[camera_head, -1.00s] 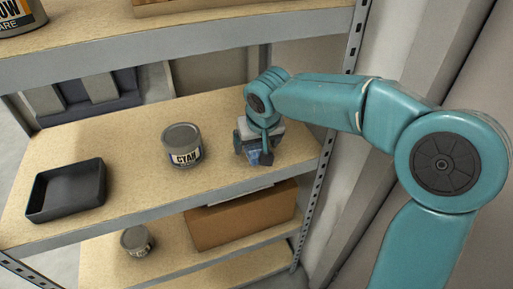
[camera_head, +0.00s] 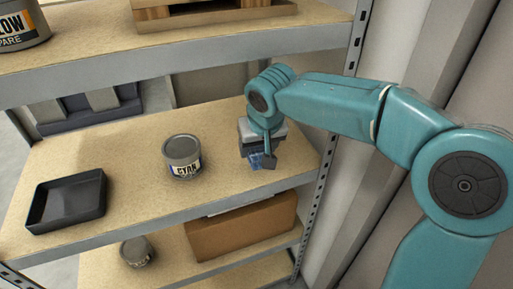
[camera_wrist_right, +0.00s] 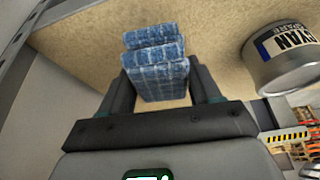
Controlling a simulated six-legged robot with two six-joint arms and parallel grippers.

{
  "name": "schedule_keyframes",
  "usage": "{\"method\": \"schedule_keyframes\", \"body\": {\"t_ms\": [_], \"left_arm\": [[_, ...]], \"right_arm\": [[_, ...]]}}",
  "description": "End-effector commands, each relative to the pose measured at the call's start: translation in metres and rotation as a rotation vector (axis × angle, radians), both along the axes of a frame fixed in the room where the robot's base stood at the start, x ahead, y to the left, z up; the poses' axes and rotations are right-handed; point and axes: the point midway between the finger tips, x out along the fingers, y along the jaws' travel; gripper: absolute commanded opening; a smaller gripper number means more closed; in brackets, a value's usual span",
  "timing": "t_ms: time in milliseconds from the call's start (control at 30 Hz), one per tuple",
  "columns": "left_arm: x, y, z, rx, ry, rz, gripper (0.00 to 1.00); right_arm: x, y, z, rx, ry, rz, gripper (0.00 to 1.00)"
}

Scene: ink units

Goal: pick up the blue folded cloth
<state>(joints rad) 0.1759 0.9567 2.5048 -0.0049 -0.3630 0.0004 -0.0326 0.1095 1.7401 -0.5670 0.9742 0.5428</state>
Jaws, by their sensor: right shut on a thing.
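The blue folded cloth (camera_wrist_right: 155,62) shows between the two fingers of my right gripper (camera_wrist_right: 160,85) in the right wrist view. It has a pale line pattern and several folded layers. In the head view, my right gripper (camera_head: 264,160) is at the right end of the middle shelf, pointing down, shut on the cloth. Only a small blue patch of the cloth (camera_head: 256,161) shows there, and the gripper hides the rest. I cannot tell whether the cloth touches the shelf. My left gripper is not in view.
A grey CYAN can (camera_head: 182,157) stands on the middle shelf (camera_head: 125,160), left of my right gripper. It also shows in the right wrist view (camera_wrist_right: 280,62). A black tray (camera_head: 67,203) lies at the left. A perforated upright post (camera_head: 322,185) stands close on the right.

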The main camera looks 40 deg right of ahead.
Motion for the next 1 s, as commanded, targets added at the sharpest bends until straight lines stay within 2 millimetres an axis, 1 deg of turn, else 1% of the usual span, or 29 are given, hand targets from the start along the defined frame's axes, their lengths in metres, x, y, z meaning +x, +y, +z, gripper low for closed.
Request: {"method": "schedule_keyframes", "body": {"t_ms": [33,167,200,400,500,600,700,800,1000], "left_arm": [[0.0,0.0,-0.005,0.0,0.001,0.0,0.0],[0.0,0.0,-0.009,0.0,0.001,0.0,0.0],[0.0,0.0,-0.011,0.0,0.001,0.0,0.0],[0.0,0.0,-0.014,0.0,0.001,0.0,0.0],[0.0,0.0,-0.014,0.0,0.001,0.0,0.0],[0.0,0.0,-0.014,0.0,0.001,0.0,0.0],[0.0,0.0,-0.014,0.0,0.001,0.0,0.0],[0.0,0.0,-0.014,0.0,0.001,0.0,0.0],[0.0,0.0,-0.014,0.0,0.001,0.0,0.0]], "right_arm": [[-0.01,0.004,-0.002,0.0,-0.002,0.004,0.33],[-0.042,0.015,-0.002,0.001,-0.003,0.004,0.33],[-0.054,0.019,-0.002,-0.001,-0.003,0.004,0.33],[-0.111,0.038,-0.001,0.0,-0.005,0.006,0.33],[-0.131,0.045,-0.001,0.0,-0.004,0.004,0.33],[-0.145,0.05,-0.001,0.001,-0.003,0.004,0.33],[-0.154,0.053,-0.001,0.0,-0.001,0.002,0.33],[-0.158,0.054,-0.002,0.0,0.0,0.001,0.33],[-0.159,0.054,-0.002,0.0,0.0,0.001,0.33]]}}
